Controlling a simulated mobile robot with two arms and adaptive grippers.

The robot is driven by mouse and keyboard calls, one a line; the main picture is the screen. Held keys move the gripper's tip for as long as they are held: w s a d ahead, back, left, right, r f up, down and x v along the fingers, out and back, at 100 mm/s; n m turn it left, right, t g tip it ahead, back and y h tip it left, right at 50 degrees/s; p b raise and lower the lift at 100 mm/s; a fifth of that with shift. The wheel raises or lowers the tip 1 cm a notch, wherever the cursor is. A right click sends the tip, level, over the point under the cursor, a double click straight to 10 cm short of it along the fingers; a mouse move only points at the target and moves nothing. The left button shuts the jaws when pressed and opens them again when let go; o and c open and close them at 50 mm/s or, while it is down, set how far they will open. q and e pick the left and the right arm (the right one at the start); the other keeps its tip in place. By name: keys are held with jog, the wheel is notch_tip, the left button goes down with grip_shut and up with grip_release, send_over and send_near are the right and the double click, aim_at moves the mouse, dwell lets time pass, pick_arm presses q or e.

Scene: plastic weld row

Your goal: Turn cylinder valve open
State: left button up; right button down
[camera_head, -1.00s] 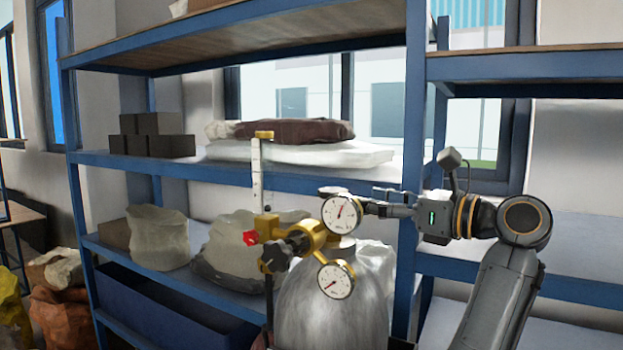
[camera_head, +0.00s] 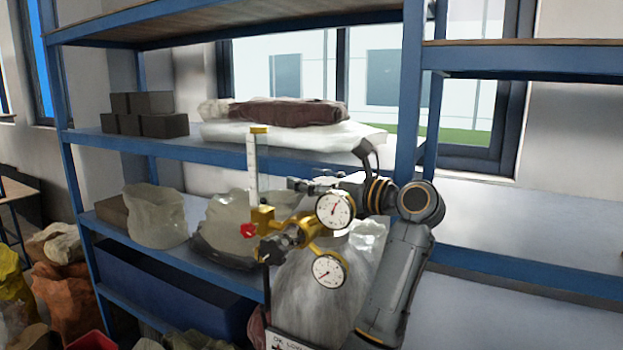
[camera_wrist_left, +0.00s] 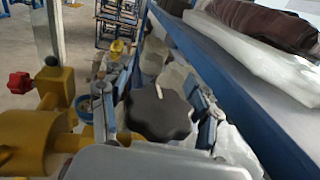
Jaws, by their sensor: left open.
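The grey gas cylinder (camera_head: 300,295) stands in front of the shelves and carries a brass regulator with two white gauges (camera_head: 334,209). In the left wrist view a dark lobed valve handwheel (camera_wrist_left: 157,112) is in the middle, between the two fingers of my left gripper (camera_wrist_left: 156,105). The gripper is open, with one finger on each side of the handwheel; contact cannot be told. In the head view my left gripper (camera_head: 312,184) is just behind the upper gauge, which partly hides it. The handwheel is hidden there. My right gripper is not in view.
A red knob (camera_head: 248,230), a dark regulator knob (camera_head: 285,239) and an upright flow tube (camera_head: 253,165) crowd the cylinder's left side. Blue shelving (camera_head: 225,165) with sacks (camera_head: 155,215) and dark boxes (camera_head: 165,125) stands close behind.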

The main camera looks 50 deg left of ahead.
pick_arm(q)
jog(key=c, duration=1)
jog(key=shift+a, duration=0.1)
jog(key=shift+c, duration=0.4)
jog(key=shift+f, duration=0.1)
jog(key=shift+c, duration=0.5)
jog(key=shift+f+n+g+b, duration=0.15)
jog(key=shift+n+g+b, duration=0.15)
jog(key=shift+g+b, duration=0.25)
jog(key=shift+c, duration=0.2)
jog(key=n+g, duration=0.1)
jog(key=n+g+b, duration=0.1)
jog(key=g, duration=0.1)
jog(key=shift+s+h, duration=0.35)
jog(key=shift+h, duration=0.05)
jog(key=g, duration=0.1)
jog(key=n+g+h, duration=0.1)
jog(key=n+g+b, duration=0.1)
jog(key=shift+s+d+r+h, duration=0.2)
jog(key=shift+s+d+h, duration=0.1)
jog(key=shift+s, duration=0.1)
jog(key=shift+c, duration=0.2)
jog(key=shift+s+d+n+g+h, duration=0.15)
jog(key=shift+n+g+h, duration=0.15)
jog(key=shift+n+g, duration=0.25)
jog(key=shift+c, duration=0.2)
